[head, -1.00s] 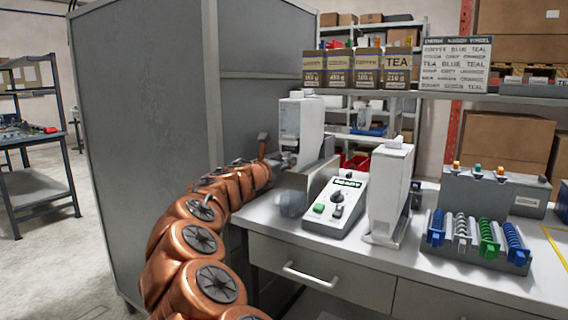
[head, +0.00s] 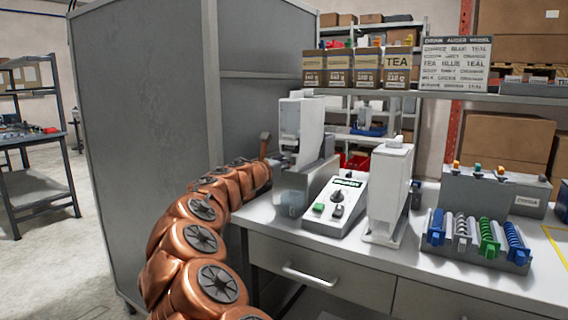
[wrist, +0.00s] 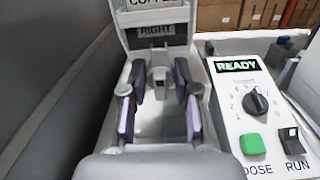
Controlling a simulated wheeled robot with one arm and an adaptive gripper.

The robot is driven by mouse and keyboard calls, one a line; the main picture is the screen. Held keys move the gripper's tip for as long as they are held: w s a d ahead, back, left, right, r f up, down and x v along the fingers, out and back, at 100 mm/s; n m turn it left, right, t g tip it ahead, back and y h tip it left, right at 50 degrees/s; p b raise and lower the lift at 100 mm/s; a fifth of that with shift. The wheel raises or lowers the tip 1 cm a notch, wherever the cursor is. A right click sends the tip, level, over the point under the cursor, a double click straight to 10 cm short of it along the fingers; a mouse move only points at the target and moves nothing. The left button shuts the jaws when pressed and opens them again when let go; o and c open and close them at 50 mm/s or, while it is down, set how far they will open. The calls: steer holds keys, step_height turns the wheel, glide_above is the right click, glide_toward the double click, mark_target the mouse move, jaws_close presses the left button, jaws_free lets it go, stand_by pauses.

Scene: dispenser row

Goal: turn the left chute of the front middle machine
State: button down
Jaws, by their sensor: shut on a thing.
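The white dispenser machine (head: 302,125) stands at the left end of the bench, beside the tall grey cabinet. In the wrist view its front carries a "COFFEE" label and a dark plate reading "RIGHT" (wrist: 156,30). Below the plate is a small pale grey chute piece (wrist: 159,77). In the head view the fingers are hard to make out at the machine's front. A grey box-shaped part (head: 292,192) stands in front of the machine.
A control box (head: 337,205) with a "READY" display, dial and green button (wrist: 252,144) stands close to the right. A second white machine (head: 390,195) stands beyond it. The grey cabinet (head: 145,130) closes off the left side. A rack of coloured augers (head: 478,240) sits further right.

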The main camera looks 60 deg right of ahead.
steer(key=m+b, duration=0.1)
steer(key=m, duration=0.1)
steer(key=m+b, duration=0.1)
steer(key=m, duration=0.1)
steer(key=m+b, duration=0.2)
steer(key=shift+f+m, duration=0.25)
steer(key=shift+m, duration=0.05)
steer(key=m+b, duration=0.3)
steer(key=shift+s+f+m, duration=0.1)
steer(key=shift+f+m, duration=0.05)
steer(key=shift+m, duration=0.15)
steer(key=m+b, duration=0.3)
steer(key=shift+m+b, duration=0.3)
steer(key=shift+b, duration=0.05)
steer(key=m+b, duration=0.4)
steer(key=shift+f+m+b, duration=0.2)
steer(key=shift+m+b, duration=0.1)
steer(key=shift+b, duration=0.05)
steer(key=m+b, duration=0.3)
steer(key=m, duration=0.1)
steer(key=shift+r+b, duration=0.1)
steer(key=shift+b, duration=0.3)
steer(key=shift+r+m, duration=0.1)
steer(key=shift+m, duration=0.2)
steer(key=shift+r+b, duration=0.1)
steer(key=shift+b, duration=0.25)
